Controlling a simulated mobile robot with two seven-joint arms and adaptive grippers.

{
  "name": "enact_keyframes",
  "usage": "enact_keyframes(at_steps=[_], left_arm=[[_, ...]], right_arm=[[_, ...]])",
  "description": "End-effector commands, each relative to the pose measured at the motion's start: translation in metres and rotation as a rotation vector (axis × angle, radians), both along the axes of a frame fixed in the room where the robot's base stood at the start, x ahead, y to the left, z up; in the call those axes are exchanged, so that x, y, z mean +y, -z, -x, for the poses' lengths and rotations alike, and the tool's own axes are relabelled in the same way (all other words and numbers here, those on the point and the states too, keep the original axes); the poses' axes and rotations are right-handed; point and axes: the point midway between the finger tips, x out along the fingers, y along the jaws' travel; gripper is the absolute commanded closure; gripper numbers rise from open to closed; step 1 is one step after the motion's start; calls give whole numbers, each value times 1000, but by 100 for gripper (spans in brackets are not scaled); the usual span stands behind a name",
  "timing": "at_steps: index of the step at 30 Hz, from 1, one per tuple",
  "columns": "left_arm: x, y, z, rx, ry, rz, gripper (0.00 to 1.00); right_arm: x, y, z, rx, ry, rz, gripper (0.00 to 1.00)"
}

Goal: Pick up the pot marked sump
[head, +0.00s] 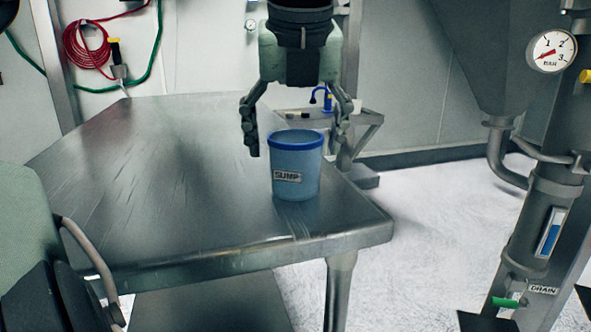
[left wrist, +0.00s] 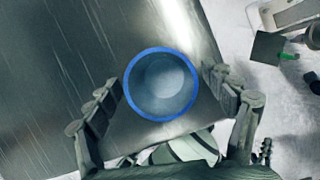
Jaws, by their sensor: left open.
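The pot marked SUMP (head: 296,178) is a translucent blue cup with a darker blue rim. It stands upright on the metal table (head: 150,180), near its right edge, with its label facing the head camera. My left gripper (head: 295,150) points down over the pot and is open, its fingers on either side. In the left wrist view the pot (left wrist: 161,85) is seen from above through its open mouth, between the spread fingers of the gripper (left wrist: 162,88). Gaps show between the fingers and the rim there. My right gripper is in neither view.
A steel hopper (head: 485,50) with a pressure gauge (head: 552,51) and a pipe labelled DRAIN (head: 543,290) stands at the right. A small bench with a blue tap (head: 321,97) is behind the table. A red hose (head: 85,48) hangs on the wall. The tabletop left of the pot is clear.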

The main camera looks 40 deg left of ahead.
Motion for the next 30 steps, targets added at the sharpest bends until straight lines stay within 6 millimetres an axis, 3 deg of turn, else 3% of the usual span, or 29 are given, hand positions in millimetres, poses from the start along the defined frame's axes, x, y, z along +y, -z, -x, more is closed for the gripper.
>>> enact_keyframes(at_steps=[2, 14, 23, 30], left_arm=[[0, 0, 0, 0, 0, 0, 22], [0, 0, 0, 0, 0, 0, 71], [0, -3, 0, 0, -1, 0, 71], [0, -30, 0, -3, -1, -1, 71]], right_arm=[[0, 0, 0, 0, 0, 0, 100], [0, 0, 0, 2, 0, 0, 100], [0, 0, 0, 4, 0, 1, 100], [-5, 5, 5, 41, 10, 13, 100]])
